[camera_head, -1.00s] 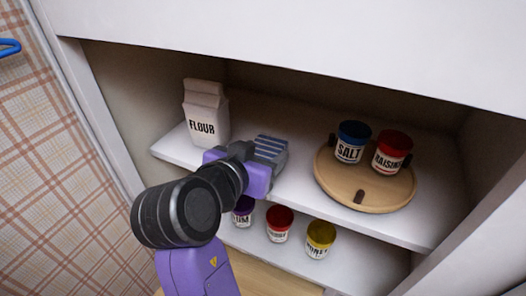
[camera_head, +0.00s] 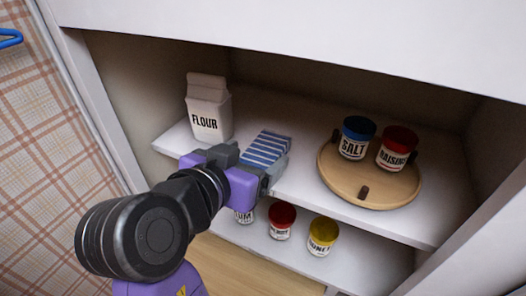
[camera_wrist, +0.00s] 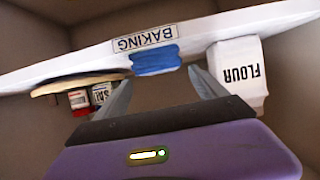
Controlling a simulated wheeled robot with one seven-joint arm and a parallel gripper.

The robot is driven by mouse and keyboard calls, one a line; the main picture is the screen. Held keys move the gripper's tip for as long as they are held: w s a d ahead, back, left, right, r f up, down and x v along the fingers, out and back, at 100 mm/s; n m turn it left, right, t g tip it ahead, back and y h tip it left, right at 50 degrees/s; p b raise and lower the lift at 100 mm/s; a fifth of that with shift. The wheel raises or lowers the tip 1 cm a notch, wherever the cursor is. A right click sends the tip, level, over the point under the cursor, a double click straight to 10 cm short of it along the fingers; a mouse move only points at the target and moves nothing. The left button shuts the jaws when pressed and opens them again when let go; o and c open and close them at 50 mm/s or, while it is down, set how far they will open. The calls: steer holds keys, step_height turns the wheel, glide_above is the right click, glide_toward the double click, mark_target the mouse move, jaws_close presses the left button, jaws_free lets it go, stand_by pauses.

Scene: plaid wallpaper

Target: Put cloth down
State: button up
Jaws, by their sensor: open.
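The cloth (camera_head: 267,148), blue with white stripes, lies at the front edge of the upper shelf (camera_head: 300,196). In the wrist view the blue cloth (camera_wrist: 155,60) rests beside the shelf's BAKING label, and that view is upside down. My gripper (camera_head: 254,163) is in front of it, one finger to each side of its near end in the head view. In the wrist view the fingers of my gripper (camera_wrist: 162,78) are spread apart with nothing between them, and the cloth is just beyond the tips. My gripper partly hides the cloth's near end in the head view.
A flour carton (camera_head: 207,108) stands left of the cloth. To the right, a round wooden turntable (camera_head: 345,180) holds a salt jar (camera_head: 356,138) and a raisins jar (camera_head: 397,149). Several jars, including a yellow-lidded one (camera_head: 323,232), stand on the lower shelf.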

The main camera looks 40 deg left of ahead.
steer(key=v, duration=0.6)
stand_by(0.5)
